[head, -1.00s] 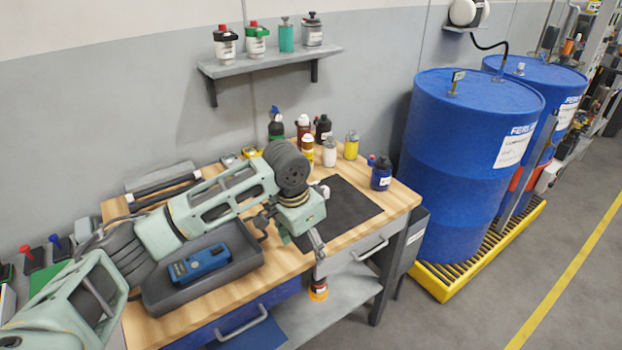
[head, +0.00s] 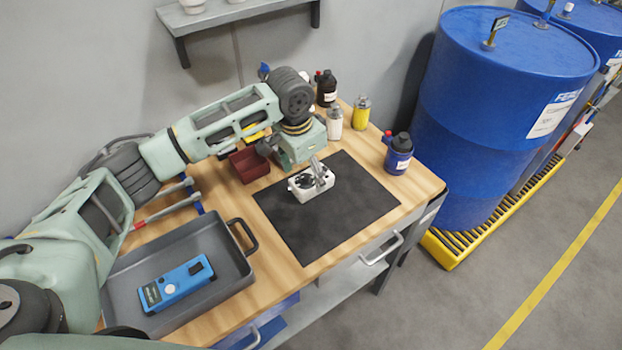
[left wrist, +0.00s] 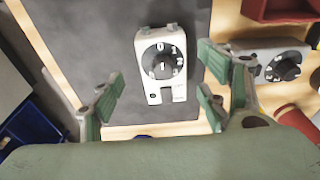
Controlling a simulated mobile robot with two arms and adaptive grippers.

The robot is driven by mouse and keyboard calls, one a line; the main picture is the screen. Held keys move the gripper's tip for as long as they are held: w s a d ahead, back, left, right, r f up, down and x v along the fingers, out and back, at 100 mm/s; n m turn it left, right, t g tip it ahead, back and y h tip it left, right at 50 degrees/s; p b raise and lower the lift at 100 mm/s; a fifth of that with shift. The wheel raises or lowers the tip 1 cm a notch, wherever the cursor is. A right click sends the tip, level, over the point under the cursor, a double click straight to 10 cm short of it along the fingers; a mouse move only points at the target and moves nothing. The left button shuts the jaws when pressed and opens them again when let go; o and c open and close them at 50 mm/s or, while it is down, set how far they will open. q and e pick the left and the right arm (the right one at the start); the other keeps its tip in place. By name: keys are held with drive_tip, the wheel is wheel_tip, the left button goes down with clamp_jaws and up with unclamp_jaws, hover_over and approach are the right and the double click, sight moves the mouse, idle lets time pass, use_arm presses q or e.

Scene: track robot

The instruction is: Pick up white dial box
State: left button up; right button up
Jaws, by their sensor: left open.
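The white dial box (head: 325,190) lies on the black mat (head: 345,222) on the workbench. In the left wrist view, the white dial box (left wrist: 160,62) shows a round black dial face up, and lies on the mat near its edge. My left gripper (head: 318,172) is above the box in the head view and partly covers it. In the left wrist view, my left gripper (left wrist: 160,88) is open, its fingers appearing on either side of the box's lower end with nothing between them held. Whether the fingers touch the box cannot be told. My right gripper is not in view.
A grey box with a dial (left wrist: 282,66) lies beside the mat. A red bin (head: 249,165), a dark tray (head: 238,268) with a blue device (head: 176,284), and a blue bottle (head: 398,155) stand on the bench. Blue drums (head: 490,120) stand right. The mat's right part is clear.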

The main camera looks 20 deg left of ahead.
sight(312, 177)
use_arm(q)
drive_tip(key=f, duration=0.2)
drive_tip(key=w, duration=0.1)
drive_tip(key=shift+w+d+f, duration=0.1)
drive_tip(key=shift+d+f, duration=0.2)
drive_tip(key=shift+f, duration=0.1)
drive_tip(key=shift+w+f+p, duration=0.2)
drive_tip(key=shift+f+p, duration=0.15)
drive_tip(key=shift+f, duration=0.4)
drive_tip(key=shift+c, duration=0.4)
drive_tip(key=c, duration=1.5)
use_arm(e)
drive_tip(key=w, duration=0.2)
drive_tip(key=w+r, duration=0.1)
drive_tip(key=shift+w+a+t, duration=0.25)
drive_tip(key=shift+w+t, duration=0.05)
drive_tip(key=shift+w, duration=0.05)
use_arm(q)
drive_tip(key=shift+r, duration=0.15)
